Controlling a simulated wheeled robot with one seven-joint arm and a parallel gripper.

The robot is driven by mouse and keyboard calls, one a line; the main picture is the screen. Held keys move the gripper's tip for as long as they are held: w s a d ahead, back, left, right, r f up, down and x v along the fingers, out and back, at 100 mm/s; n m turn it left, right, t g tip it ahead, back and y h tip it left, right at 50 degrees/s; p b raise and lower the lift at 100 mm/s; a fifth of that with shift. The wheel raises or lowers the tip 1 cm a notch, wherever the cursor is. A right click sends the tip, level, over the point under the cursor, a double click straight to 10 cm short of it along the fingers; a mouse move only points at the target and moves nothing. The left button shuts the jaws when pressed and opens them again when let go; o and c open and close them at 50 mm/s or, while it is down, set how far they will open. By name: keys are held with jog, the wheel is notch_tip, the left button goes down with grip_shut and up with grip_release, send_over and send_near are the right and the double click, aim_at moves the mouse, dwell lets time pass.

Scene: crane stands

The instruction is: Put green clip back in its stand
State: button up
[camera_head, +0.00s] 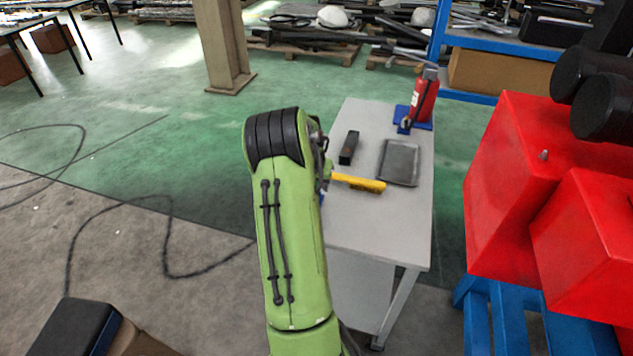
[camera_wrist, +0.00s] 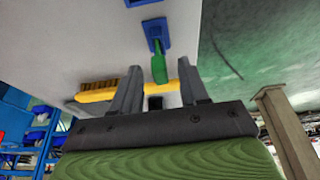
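The green clip (camera_wrist: 158,70) shows in the wrist view between and just beyond my fingertips. Its upper end meets a blue stand (camera_wrist: 156,33) on the grey surface; I cannot tell whether it is seated there. My gripper (camera_wrist: 160,72) is open, with a visible gap on each side of the clip. In the head view my arm hides the clip, and only a sliver of blue (camera_head: 322,199) shows beside it at the table's left edge.
A yellow brush (camera_head: 358,183) lies on the grey table (camera_head: 365,232), close to my gripper. A black block (camera_head: 349,147), a dark tray (camera_head: 399,163) and a red extinguisher (camera_head: 425,98) on a blue base stand farther back. Red boxes (camera_head: 510,180) are at right. The table's front is clear.

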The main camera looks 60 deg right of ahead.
dwell(0.4)
jog(key=p+v, duration=0.2)
jog(key=v, duration=0.3)
jog(key=shift+p, duration=0.3)
jog(key=p+v, duration=0.3)
jog(key=v, duration=1.2)
jog(key=shift+r, duration=0.4)
jog(key=shift+a, duration=0.15)
